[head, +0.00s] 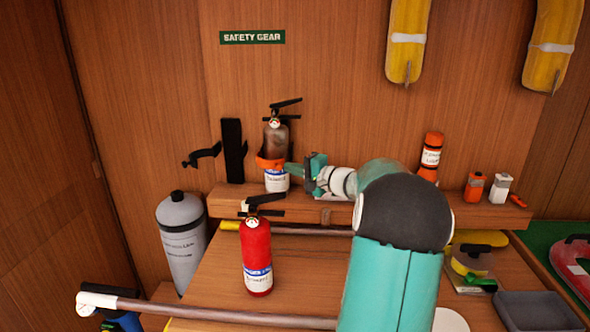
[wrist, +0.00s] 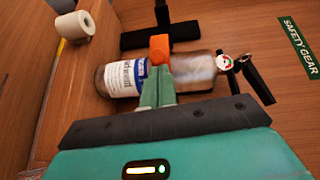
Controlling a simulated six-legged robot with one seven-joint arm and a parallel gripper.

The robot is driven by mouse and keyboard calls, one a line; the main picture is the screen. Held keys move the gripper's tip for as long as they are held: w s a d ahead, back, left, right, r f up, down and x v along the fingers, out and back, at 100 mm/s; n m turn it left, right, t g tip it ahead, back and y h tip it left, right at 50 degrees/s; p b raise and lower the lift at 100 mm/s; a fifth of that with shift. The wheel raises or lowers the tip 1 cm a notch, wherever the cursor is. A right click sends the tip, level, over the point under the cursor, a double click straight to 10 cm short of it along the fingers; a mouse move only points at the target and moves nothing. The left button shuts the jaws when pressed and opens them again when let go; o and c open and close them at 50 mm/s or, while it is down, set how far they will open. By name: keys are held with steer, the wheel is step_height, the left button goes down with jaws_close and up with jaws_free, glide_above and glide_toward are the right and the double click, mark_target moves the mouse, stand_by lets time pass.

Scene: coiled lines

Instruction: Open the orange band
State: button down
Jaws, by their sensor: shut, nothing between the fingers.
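The orange band (head: 270,163) lies across the front of a dull grey-brown extinguisher (head: 276,136) standing upright on the wall shelf. In the wrist view a short orange piece of the band (wrist: 159,47) shows over the extinguisher's clear grey body (wrist: 192,72), beside its white and blue label. My gripper (head: 290,168) reaches in from the right at band height. In the wrist view its teal fingers (wrist: 156,88) are shut and empty, tips right at the orange piece. I cannot tell whether they touch it. The band's far side is hidden.
A black wall bracket (head: 233,150) stands left of the extinguisher. A red extinguisher (head: 257,255) stands in front, below the shelf. A grey cylinder (head: 182,240) is at left. An orange bottle (head: 431,156) and small boxes sit on the shelf at right. A horizontal rail (head: 220,312) crosses the front.

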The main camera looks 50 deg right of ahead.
steer(key=a, duration=0.3)
steer(key=shift+w+a, duration=0.3)
steer(key=shift+w, duration=0.05)
